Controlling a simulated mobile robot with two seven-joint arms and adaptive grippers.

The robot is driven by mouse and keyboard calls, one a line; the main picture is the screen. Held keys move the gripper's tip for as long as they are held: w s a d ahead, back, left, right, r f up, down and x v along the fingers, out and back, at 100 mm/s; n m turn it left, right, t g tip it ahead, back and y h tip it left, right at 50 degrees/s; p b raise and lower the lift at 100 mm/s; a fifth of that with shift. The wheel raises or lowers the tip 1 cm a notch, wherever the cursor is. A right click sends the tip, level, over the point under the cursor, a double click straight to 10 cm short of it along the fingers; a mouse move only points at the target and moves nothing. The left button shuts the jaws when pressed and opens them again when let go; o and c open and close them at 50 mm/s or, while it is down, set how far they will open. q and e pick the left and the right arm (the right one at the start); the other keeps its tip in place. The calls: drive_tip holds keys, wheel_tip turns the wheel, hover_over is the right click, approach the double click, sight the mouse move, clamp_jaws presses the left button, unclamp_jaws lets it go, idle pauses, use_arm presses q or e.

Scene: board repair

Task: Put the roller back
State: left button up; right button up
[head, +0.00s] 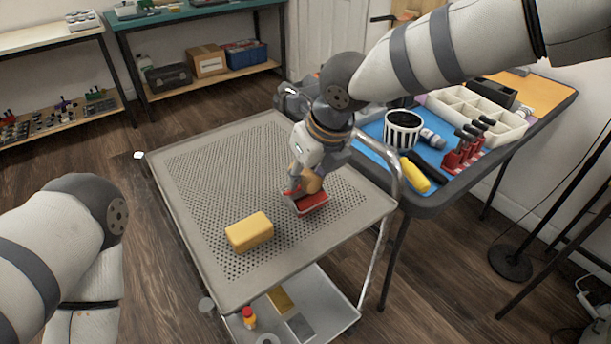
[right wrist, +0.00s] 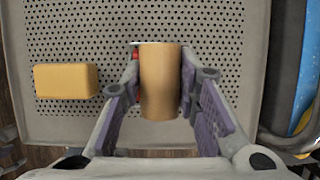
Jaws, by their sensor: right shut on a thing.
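My right gripper (head: 304,182) is over the top of the grey perforated cart (head: 190,160), pointing down. It is shut on the roller, whose tan handle (head: 312,181) stands between the fingers. The roller's red part (head: 311,203) shows below the fingers, close to the cart top; I cannot tell whether it touches. In the right wrist view the tan handle (right wrist: 160,85) fills the space between the fingers of the right gripper (right wrist: 162,95), with a little red behind it. My left arm shows at the left of the head view, but its gripper is out of view.
A yellow block (head: 249,232) lies on the cart top, left of the roller. The table at right has a blue mat (head: 374,130) with a striped cup (head: 402,129), a yellow-handled tool (head: 414,174), a red rack (head: 464,150) and a white divided tray (head: 483,115).

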drive_tip(key=shift+f, duration=0.2)
drive_tip(key=shift+f, duration=0.1)
drive_tip(key=shift+f, duration=0.3)
drive_tip(key=shift+s+f, duration=0.1)
drive_tip(key=shift+f, duration=0.2)
clamp_jaws()
drive_tip(key=o, duration=1)
unclamp_jaws()
drive_tip(key=shift+d+f, duration=0.1)
